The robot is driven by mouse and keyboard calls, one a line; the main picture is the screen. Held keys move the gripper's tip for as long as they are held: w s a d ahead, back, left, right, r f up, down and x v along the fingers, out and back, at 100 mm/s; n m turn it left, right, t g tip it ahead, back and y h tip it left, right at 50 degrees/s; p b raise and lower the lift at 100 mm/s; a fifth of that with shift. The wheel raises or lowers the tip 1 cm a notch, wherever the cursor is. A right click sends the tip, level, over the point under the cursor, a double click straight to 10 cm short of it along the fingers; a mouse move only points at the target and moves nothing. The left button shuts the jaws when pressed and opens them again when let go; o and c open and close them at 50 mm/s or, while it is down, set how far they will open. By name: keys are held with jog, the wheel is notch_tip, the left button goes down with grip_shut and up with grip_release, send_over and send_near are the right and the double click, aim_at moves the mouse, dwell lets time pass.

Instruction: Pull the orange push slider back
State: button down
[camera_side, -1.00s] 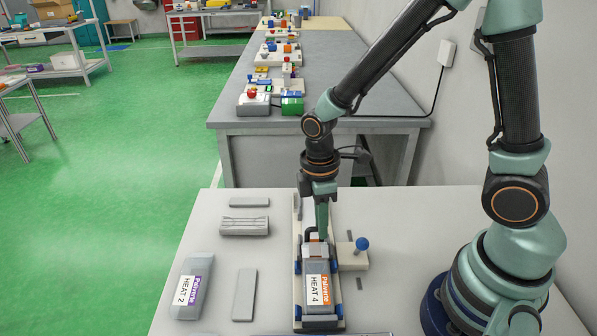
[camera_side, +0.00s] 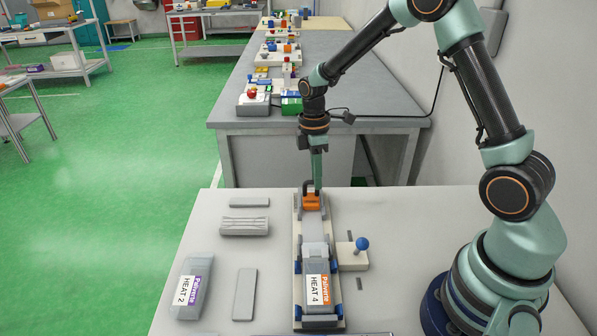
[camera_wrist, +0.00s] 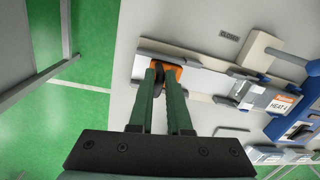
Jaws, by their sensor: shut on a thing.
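The orange push slider (camera_side: 312,202) sits at the far end of the pale track (camera_side: 299,232) in the side view, with a dark handle on it. It also shows in the wrist view (camera_wrist: 172,72). My gripper (camera_side: 316,188) points straight down and is shut on the slider's handle; its green fingers also show in the wrist view (camera_wrist: 160,80). The grey cartridge labelled HEAT 4 (camera_side: 318,270) lies at the near end of the same track, apart from the slider. The fingers partly hide the handle.
A block with a blue-knobbed lever (camera_side: 361,246) stands right of the track. A HEAT 2 cartridge (camera_side: 191,286), a flat grey plate (camera_side: 244,294) and a ribbed grey block (camera_side: 244,226) lie to the left. A cluttered grey bench (camera_side: 340,75) stands behind.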

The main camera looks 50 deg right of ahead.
jog(key=shift+w+d, duration=0.25)
jog(key=shift+w, duration=0.05)
jog(key=c, duration=1.1)
grip_release()
jog(key=shift+o, duration=1.2)
jog(key=shift+s, duration=0.1)
notch_tip(320, 180, up, 12)
jog(key=w, duration=0.1)
jog(key=shift+r, duration=0.1)
